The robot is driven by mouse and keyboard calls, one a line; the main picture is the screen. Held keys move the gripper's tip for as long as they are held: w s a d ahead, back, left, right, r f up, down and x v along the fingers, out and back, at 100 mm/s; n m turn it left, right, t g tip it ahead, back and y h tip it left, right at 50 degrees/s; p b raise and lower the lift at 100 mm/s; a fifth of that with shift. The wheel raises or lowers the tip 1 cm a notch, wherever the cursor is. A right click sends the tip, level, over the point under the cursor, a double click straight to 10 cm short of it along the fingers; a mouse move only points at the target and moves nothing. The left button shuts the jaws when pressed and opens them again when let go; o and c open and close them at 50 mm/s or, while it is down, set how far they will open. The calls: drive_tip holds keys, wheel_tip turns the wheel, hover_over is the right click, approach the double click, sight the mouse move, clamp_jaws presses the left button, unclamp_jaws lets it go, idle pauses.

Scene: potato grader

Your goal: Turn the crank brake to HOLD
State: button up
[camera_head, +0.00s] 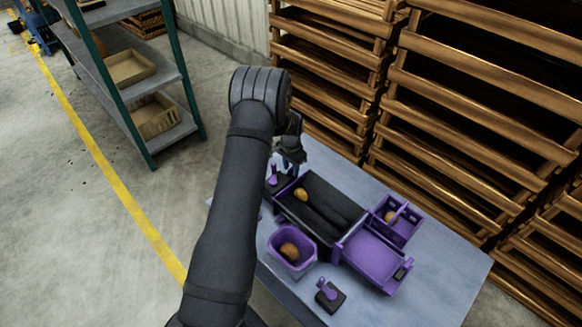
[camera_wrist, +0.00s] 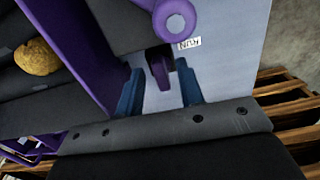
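The purple grader (camera_head: 372,258) stands on a blue-grey table with a dark roller bed (camera_head: 318,203). In the wrist view, a small purple lever (camera_wrist: 160,73), which looks like the crank brake handle, stands beside a RUN label (camera_wrist: 189,43) that appears upside down. My gripper (camera_wrist: 160,90) is open, with one blue finger on each side of the lever's end and visible gaps. I cannot tell whether either finger touches it. My gripper (camera_head: 291,160) is at the far-left end of the grader in the head view, where my arm partly hides that end. No HOLD label is visible.
A purple bin (camera_head: 274,237) holds a potato (camera_head: 289,251); another potato (camera_head: 300,194) lies by the rollers. A divided purple tray (camera_head: 412,226) is at the right. A purple knob (camera_wrist: 175,22) is close to the lever. Wooden crates (camera_head: 470,110) stand behind the table.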

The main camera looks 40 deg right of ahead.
sight(291, 169)
wheel_tip(291, 169, up, 18)
drive_tip(key=shift+f, duration=0.25)
idle(0.4)
wheel_tip(291, 169, down, 18)
drive_tip(key=shift+r, duration=0.25)
idle(0.5)
